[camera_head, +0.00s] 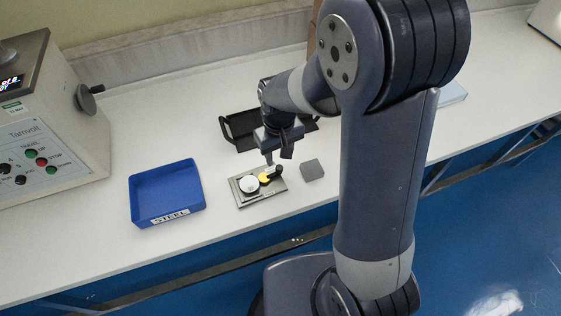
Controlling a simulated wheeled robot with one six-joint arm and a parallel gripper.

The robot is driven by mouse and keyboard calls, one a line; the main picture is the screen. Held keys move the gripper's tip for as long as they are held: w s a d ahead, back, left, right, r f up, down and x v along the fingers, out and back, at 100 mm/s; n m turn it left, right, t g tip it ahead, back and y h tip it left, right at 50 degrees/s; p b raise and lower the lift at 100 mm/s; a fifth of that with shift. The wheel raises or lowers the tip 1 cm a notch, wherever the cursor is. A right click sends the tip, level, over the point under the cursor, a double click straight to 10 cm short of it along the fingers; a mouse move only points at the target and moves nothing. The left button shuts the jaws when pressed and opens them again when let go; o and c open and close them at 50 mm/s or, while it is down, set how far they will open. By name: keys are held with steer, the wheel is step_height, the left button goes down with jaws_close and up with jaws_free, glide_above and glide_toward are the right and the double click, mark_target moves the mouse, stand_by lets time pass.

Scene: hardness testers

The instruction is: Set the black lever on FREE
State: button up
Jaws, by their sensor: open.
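A small grey plate device (262,199) lies on the white bench, with a round white dial (249,184) and a yellow disc (264,178). The black lever (277,171) shows as a small dark knob at the device's upper right, beside the yellow disc. Its setting and any FREE marking are too small to read. My gripper (277,157) points down just above the lever, open. I cannot tell whether its fingers touch the lever; the arm's end partly hides the area behind it.
A blue tray (146,181) labelled STEEL stands left of the device. A grey block (312,169) lies close on the right. A black tray (234,121) with handles is behind. A tester (50,125) stands far left. Free bench lies in front of the device.

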mark_target(279, 167)
steer(key=shift+f, duration=2.5)
steer(key=shift+c, duration=0.2)
jaws_close()
